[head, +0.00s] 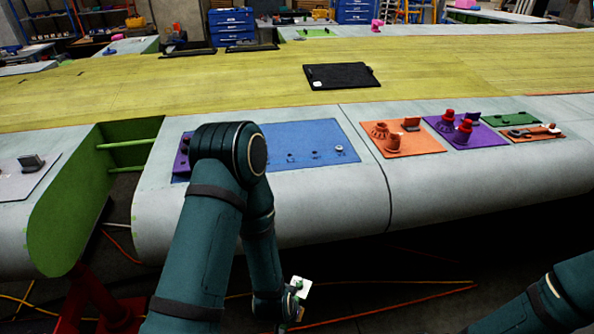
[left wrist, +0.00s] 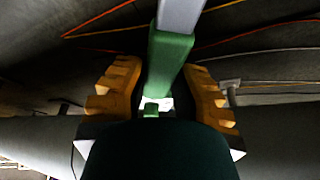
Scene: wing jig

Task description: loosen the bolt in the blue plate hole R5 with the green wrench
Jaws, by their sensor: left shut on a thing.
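The blue plate (head: 325,133) lies on the grey leading edge of the wing. A small silver bolt head (head: 339,149) shows near its front right edge, and several small dark spots lie to the left of it. Hole labels are too small to read, so I cannot tell which is R5. My left arm covers the plate's left part. My left gripper (left wrist: 162,98) is shut on the green wrench (left wrist: 171,62), whose grey shaft runs up out of the left wrist view. In the head view this gripper is low, below the wing's front edge, mostly hidden by my arm. My right gripper is out of view.
Right of the blue plate are an orange plate (head: 383,148) and a purple plate (head: 482,136) with raised fittings. A black tablet-like object (head: 341,76) lies on the yellow wing skin. An open green rib bay (head: 122,157) is at left. Cables cross the floor.

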